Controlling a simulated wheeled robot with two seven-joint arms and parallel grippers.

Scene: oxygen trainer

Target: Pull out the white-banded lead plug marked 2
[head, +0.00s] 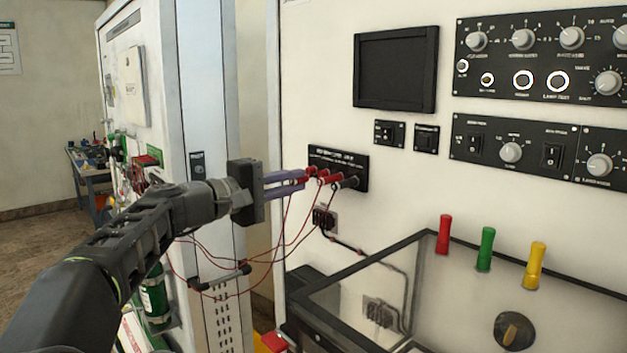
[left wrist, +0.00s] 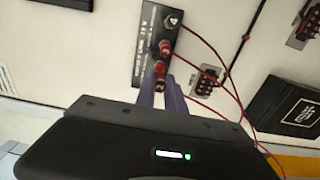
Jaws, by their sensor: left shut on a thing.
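A small black socket panel (head: 358,163) on the pale cabinet front carries a row of red lead plugs (head: 323,174) and a dark one (head: 349,182) at its right end. The panel also shows in the left wrist view (left wrist: 148,40). My left gripper (head: 304,178) reaches in from the left, its purple fingers shut on a red lead plug (left wrist: 160,69) at the panel's near left end. The fingers partly hide this plug. My right gripper is not in view.
Thin red leads (head: 285,230) hang in loops below the panel and fingers. A tall white cabinet (head: 212,130) stands close on the left.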

